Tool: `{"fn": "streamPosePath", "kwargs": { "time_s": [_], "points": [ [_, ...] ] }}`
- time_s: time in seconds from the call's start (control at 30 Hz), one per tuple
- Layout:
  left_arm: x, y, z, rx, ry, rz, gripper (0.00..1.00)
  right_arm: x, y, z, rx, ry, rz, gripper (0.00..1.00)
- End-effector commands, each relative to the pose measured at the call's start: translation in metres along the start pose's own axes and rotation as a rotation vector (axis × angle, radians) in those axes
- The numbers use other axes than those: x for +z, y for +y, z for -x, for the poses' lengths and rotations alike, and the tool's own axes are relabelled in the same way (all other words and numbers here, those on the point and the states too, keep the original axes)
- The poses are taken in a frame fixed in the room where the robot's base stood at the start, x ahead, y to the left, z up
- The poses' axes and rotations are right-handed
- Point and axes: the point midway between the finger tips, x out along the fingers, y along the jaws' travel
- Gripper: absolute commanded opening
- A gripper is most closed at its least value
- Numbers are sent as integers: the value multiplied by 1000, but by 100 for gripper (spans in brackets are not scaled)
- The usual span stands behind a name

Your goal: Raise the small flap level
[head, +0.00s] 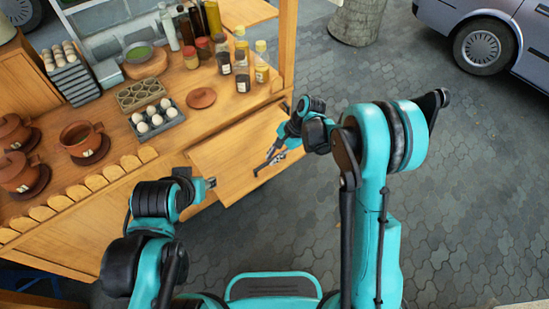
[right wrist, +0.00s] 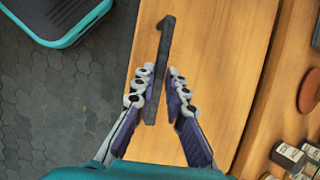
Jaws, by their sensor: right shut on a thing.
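The small wooden flap (head: 222,160) is at the right part of the stall's front, beside the counter. I cannot tell its exact tilt. It also shows in the right wrist view (right wrist: 215,50) as a broad orange-brown board. My right gripper (head: 270,162) is over the flap, shut on a dark metal bar (right wrist: 164,45) that lies along the board in the right wrist view. The bar's near end is between the fingers. My left gripper (head: 210,183) is near the flap's left front corner; its fingers are too small to read.
The counter (head: 228,100) behind the flap holds bottles (head: 242,75), an egg tray (head: 157,120), a round brown lid (head: 201,97) and clay pots (head: 82,138). A wooden post (head: 288,45) stands at its right end. Open paving (head: 460,180) lies to the right.

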Motion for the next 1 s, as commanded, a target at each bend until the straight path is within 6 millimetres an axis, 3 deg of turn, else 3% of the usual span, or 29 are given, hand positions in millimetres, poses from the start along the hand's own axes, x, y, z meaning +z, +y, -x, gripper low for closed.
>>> {"fn": "streamPosePath", "kwargs": {
  "time_s": [0.07, 0.1, 0.17, 0.7, 0.87, 1.0],
  "points": [
    [0, 0, 0, 0, 0, 0, 40, 0, -6, -1, -14, 0, 4, 0],
    [0, 0, 0, 0, 0, 0, 40, 0, -6, -1, -14, 1, 4, 20],
    [0, 0, 0, 0, 0, 0, 40, 0, -5, -1, -13, 1, 4, 33],
    [0, 0, 0, 0, 0, 0, 40, -1, -3, 3, -8, 2, 2, 33],
    [0, 0, 0, 0, 0, 0, 40, -1, -2, 26, -9, 2, 0, 33],
    [0, 0, 0, 0, 0, 0, 40, 0, -2, 58, -8, 2, 1, 33]
  ]
}}
